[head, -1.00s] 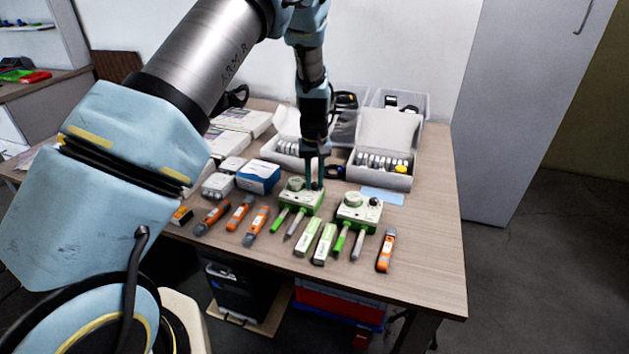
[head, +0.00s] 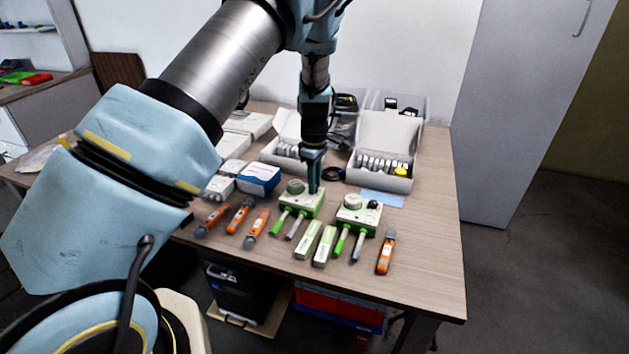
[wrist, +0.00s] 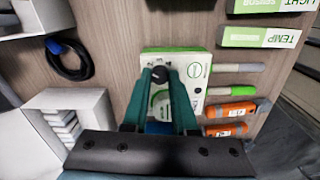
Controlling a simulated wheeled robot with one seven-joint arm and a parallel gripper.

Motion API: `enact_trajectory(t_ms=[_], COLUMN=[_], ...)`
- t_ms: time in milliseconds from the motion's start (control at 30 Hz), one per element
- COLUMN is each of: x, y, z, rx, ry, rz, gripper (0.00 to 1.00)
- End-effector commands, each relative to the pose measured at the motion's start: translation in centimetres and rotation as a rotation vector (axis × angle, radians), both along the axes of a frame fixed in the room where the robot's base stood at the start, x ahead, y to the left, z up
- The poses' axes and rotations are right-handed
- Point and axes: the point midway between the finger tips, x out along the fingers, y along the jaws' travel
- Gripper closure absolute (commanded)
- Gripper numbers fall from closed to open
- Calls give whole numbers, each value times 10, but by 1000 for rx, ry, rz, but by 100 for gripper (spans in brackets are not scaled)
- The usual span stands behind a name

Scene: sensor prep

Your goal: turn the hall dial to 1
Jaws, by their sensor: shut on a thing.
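Two white-and-green meter boxes stand on the table, a left one (head: 301,204) and a right one (head: 358,214). I cannot read a hall label on either. My gripper (head: 315,189) points down at the right-hand part of the left box's top. In the wrist view my gripper (wrist: 161,76) is shut on a small black knob (wrist: 160,73) on that box (wrist: 196,58). The marks around the knob are too small to read, and the fingers hide part of the face. The right box has its own black knob (head: 374,204), untouched.
Orange-and-grey pens (head: 256,228) lie left of the boxes, another (head: 386,252) right. Green-and-white sensor sticks (head: 325,246) lie in front. An open white carton (head: 383,170) and a blue box (head: 258,179) stand behind. The table's right side is clear.

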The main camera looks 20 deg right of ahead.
Motion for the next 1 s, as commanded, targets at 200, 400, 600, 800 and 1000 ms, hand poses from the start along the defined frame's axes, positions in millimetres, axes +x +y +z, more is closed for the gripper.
enact_trajectory(t_ms=[200,400,600,800,1000], x=[0,0,0,0,0], y=[0,0,0,0,0], z=[2,1,1,1,0], rx=[1,1,1,0,-1], ry=[-1,-1,-1,0,-1], rz=[199,357,472,539,564], gripper=[100,100,100,100,100])
